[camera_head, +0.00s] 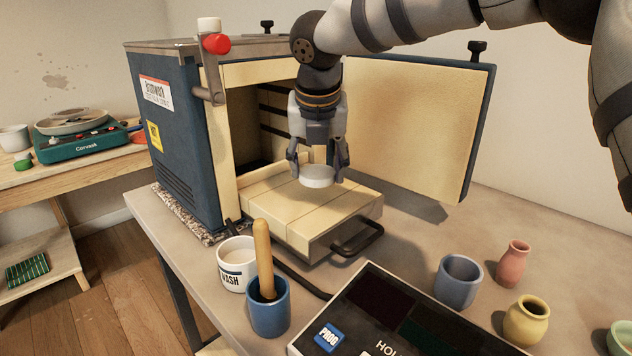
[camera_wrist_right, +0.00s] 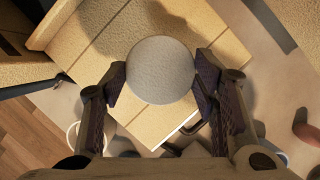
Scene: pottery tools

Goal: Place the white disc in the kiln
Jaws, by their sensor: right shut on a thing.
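The white disc (camera_head: 317,176) is between the fingers of my right gripper (camera_head: 317,168), which is shut on it. In the right wrist view the round disc (camera_wrist_right: 160,70) sits between both fingertips of the right gripper (camera_wrist_right: 160,82). The gripper points down over the pulled-out cream shelf (camera_head: 335,214) of the kiln. The disc looks close above the shelf; I cannot tell whether it touches. The blue kiln (camera_head: 178,140) has its door (camera_head: 415,125) swung open to the right, and its inside is partly hidden behind my gripper. My left gripper is not in view.
A WASH cup (camera_head: 236,272) and a blue cup (camera_head: 268,318) with a wooden-handled tool stand in front of the kiln. A control panel (camera_head: 400,325) lies at the front. A blue-grey cup (camera_head: 459,282), a pink vase (camera_head: 513,264) and a yellow vase (camera_head: 526,321) stand at right.

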